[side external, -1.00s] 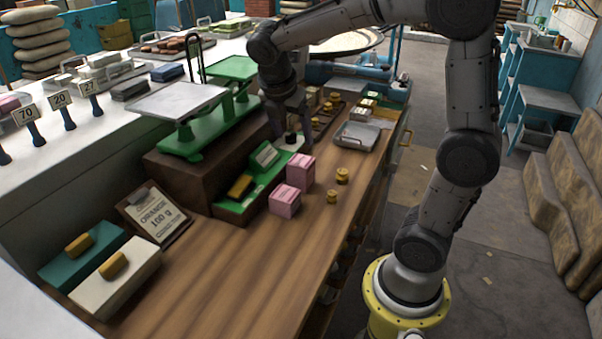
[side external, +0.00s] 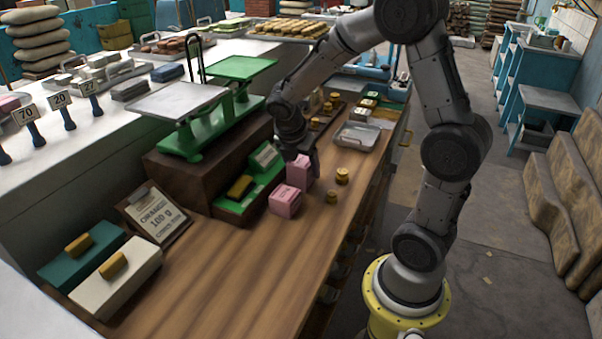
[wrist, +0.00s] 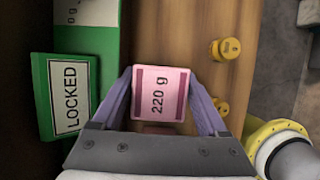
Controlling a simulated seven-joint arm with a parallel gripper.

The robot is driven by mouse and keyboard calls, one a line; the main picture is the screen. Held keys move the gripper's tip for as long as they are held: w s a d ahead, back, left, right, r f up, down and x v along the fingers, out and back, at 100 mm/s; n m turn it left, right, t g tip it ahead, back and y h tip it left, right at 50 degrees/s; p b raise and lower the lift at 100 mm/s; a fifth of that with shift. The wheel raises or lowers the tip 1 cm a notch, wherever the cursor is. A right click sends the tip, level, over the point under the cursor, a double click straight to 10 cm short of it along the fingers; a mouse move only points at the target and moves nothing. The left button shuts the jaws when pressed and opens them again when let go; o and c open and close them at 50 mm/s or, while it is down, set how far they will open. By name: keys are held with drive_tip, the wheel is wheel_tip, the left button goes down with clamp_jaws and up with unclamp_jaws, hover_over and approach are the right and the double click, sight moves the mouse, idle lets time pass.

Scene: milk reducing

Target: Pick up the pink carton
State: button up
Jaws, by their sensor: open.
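Two pink cartons stand close together on the wooden counter. The rear pink carton (side external: 299,170) is partly covered by my gripper (side external: 308,162), which points down over it. The front pink carton (side external: 285,201) stands clear of the fingers. In the wrist view, a pink carton (wrist: 160,94) marked "220 g" lies between the two fingers of my open gripper (wrist: 160,76), one finger along each side. I cannot tell whether the fingers touch it. A darker reddish patch shows below it, mostly hidden by the gripper body.
Brass weights (side external: 342,176) stand right of the cartons and also show in the wrist view (wrist: 229,49). A green tray (side external: 232,206) with a "LOCKED" sign (wrist: 70,96) lies to the left. A green scale (side external: 184,140) stands behind. The front counter (side external: 220,270) has bare room.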

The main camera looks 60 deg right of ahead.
drive_tip(key=shift+d+f, duration=0.25)
drive_tip(key=shift+f, duration=0.4)
drive_tip(key=shift+r, duration=0.1)
clamp_jaws()
drive_tip(key=shift+r, duration=0.6)
wheel_tip(320, 180, up, 2)
drive_tip(key=shift+w+r, duration=0.1)
drive_tip(key=s+a+r, duration=0.6)
drive_tip(key=s+r, duration=0.3)
drive_tip(key=s, duration=0.3)
drive_tip(key=shift+s+a+r, duration=0.25)
drive_tip(key=shift+a+r, duration=0.05)
drive_tip(key=shift+a, duration=0.1)
